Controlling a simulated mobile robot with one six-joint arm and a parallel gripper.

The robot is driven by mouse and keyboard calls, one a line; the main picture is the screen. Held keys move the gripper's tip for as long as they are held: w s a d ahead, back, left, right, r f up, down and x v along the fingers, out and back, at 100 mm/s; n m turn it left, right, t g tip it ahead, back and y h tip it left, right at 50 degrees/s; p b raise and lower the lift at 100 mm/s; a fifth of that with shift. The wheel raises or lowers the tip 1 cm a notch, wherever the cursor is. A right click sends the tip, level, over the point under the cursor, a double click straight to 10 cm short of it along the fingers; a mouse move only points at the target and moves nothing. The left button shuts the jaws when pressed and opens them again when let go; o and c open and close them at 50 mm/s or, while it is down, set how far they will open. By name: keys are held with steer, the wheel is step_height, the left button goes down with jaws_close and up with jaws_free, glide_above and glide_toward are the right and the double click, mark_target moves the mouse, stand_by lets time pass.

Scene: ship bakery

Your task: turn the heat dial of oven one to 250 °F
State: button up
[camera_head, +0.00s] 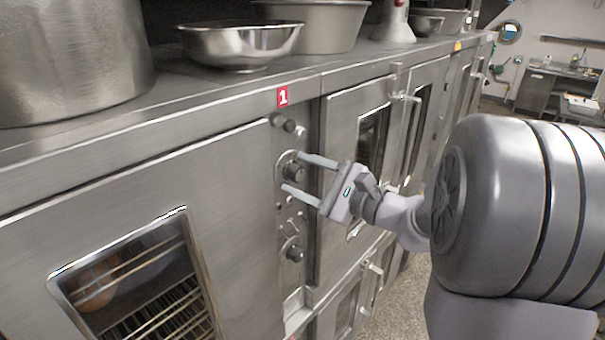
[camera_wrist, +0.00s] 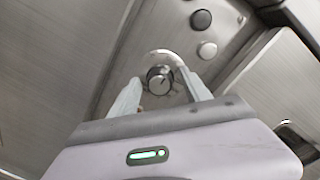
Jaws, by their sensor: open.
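Oven one (camera_head: 170,190) is the steel oven at the left, marked by a red label with a 1 (camera_head: 283,96). Its control panel carries a round dark knob, the dial (camera_head: 293,172), on a pale round plate. In the wrist view the dial (camera_wrist: 160,78) sits between the fingertips. The scale marks and the set temperature are too small to read. My gripper (camera_head: 292,173) is open, with one finger above and one below the dial in the head view; it also shows in the wrist view (camera_wrist: 158,82). I cannot tell whether the fingers touch the dial.
Another knob (camera_head: 294,253) is lower on the panel, and a dark round knob (camera_head: 288,125) is above the dial. Steel bowls (camera_head: 240,45) and a large pot (camera_head: 70,60) stand on top. More ovens (camera_head: 350,120) continue right; the aisle floor (camera_head: 418,272) is clear.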

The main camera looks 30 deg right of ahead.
jaws_close()
steer(key=shift+m, duration=0.3)
steer(key=m+p, duration=0.1)
steer(key=m, duration=0.2)
steer(key=shift+p, duration=0.3)
steer(key=m+p, duration=0.2)
steer(key=m, duration=0.1)
steer(key=shift+r+m, duration=0.1)
steer(key=shift+m, duration=0.3)
steer(key=m+p, duration=0.2)
steer(key=m, duration=0.1)
steer(key=shift+p, duration=0.35)
steer(key=shift+m+t+p, duration=0.4)
steer(key=shift+m+p, duration=0.75)
steer(key=shift+m, duration=0.65)
steer(key=shift+d, duration=0.1)
